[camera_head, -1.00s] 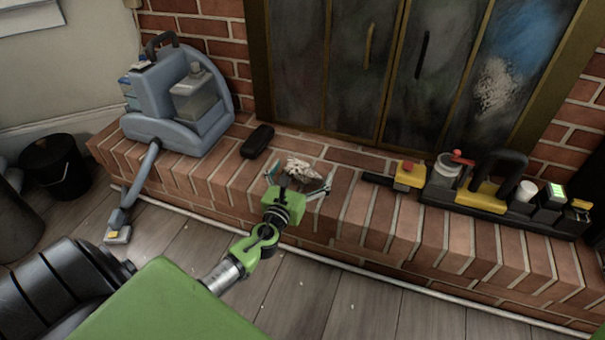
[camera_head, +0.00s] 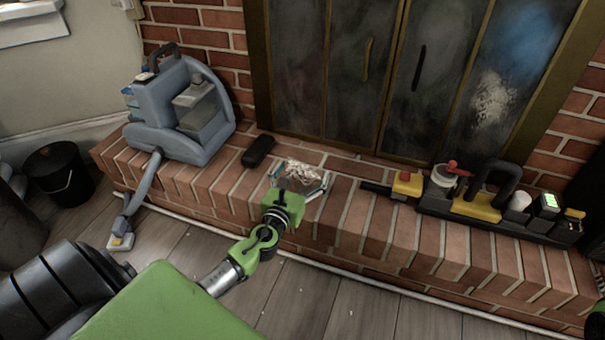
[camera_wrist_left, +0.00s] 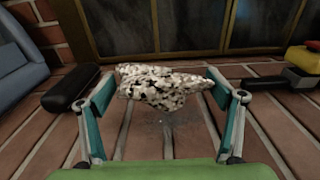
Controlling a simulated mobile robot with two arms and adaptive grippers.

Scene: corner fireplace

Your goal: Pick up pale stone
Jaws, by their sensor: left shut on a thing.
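The pale stone (camera_head: 304,169) is an irregular, whitish lump with dark speckles, at the brick hearth in front of the fireplace doors. In the left wrist view the stone (camera_wrist_left: 163,86) sits between the two fingertips, one touching each side. My left gripper (camera_head: 301,180) is shut on it. It also shows in the left wrist view (camera_wrist_left: 163,92), with its teal fingers on either side. The stone looks a little above the bricks, but the gap is hard to judge. Its lower part is partly hidden by the gripper in the head view. My right gripper is not in view.
A black oblong case (camera_head: 258,151) lies left of the stone. A blue-grey cleaning machine (camera_head: 183,120) with a hose stands farther left. A black tray of tools (camera_head: 497,214) and a yellow-and-red tool (camera_head: 406,184) lie to the right. A black bucket (camera_head: 60,175) stands on the floor.

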